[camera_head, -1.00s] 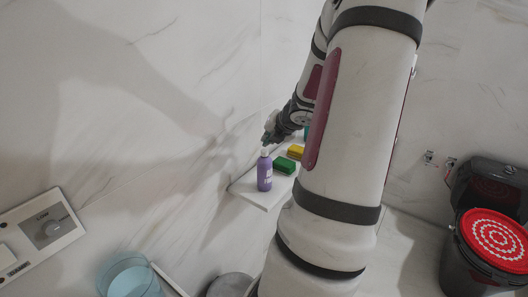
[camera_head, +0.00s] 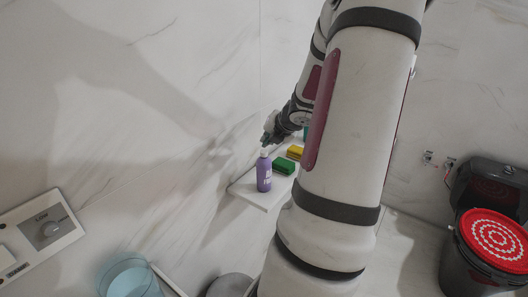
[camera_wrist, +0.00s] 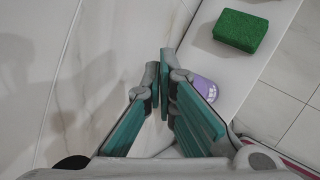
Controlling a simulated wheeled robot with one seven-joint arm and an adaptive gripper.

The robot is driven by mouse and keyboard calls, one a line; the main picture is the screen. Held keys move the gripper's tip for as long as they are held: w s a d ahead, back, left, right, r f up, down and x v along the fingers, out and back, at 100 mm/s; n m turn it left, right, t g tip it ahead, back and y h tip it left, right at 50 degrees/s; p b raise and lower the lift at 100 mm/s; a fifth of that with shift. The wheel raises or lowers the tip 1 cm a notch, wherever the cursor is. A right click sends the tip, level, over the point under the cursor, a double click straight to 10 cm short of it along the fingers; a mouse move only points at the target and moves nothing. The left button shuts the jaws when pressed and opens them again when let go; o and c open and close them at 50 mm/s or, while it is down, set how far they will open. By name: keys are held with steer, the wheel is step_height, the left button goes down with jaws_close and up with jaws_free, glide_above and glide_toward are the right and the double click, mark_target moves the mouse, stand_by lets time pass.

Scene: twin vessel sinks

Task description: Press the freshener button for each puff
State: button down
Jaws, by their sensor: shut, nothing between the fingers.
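The purple freshener bottle (camera_head: 264,175) with a white top stands upright at the near end of the white shelf (camera_head: 254,192). My gripper (camera_head: 266,141) is shut and empty, with its fingertips just above the bottle's top. I cannot tell whether the fingertips touch it. In the wrist view the teal-padded fingers (camera_wrist: 164,68) are together, and part of the purple bottle (camera_wrist: 206,88) shows just right of them. The button itself is hidden or too small to make out.
A green sponge (camera_head: 284,165) and a yellow one (camera_head: 294,152) lie on the shelf behind the bottle. The marble wall is close on the left. A control panel with a knob (camera_head: 50,229) and a light-blue vessel (camera_head: 130,277) are at lower left; a red-lidded bin (camera_head: 497,240) is at right.

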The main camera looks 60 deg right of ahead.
steer(key=shift+f, duration=0.15)
steer(key=shift+f+b, duration=0.3)
steer(key=shift+b, duration=0.05)
steer(key=shift+f+b, duration=0.35)
steer(key=shift+f, duration=0.1)
stand_by(0.6)
steer(key=shift+r, duration=0.1)
steer(key=shift+r+p, duration=0.8)
steer(key=shift+r, duration=0.1)
step_height(320, 180, up, 3)
steer(key=p, duration=0.2)
steer(key=shift+s+p, duration=0.1)
steer(key=shift+p, duration=0.25)
steer(key=shift+r+p, duration=0.85)
steer(key=shift+p, duration=0.15)
